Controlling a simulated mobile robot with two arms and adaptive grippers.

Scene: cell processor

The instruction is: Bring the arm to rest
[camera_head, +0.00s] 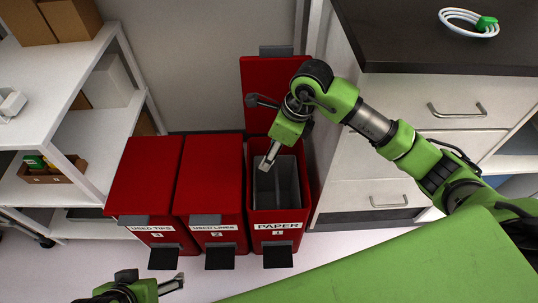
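My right arm reaches in from the right. Its green gripper (267,163) points down over the open red bin labelled PAPER (278,233), its grey fingertips at the mouth of the bin. The fingers overlap in this view, so I cannot tell whether they are apart, and I see nothing held. My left gripper (172,284) shows only in part at the bottom edge, left of centre, in front of the bins. Its fingers point right, and their opening cannot be made out.
The PAPER bin's red lid (262,80) stands raised. Closed red bins, USED LINKS (210,180) and USED TIPS (145,175), stand to its left. White shelves (60,75) are at left. A drawer cabinet (430,145) with dark top stands right, near my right arm.

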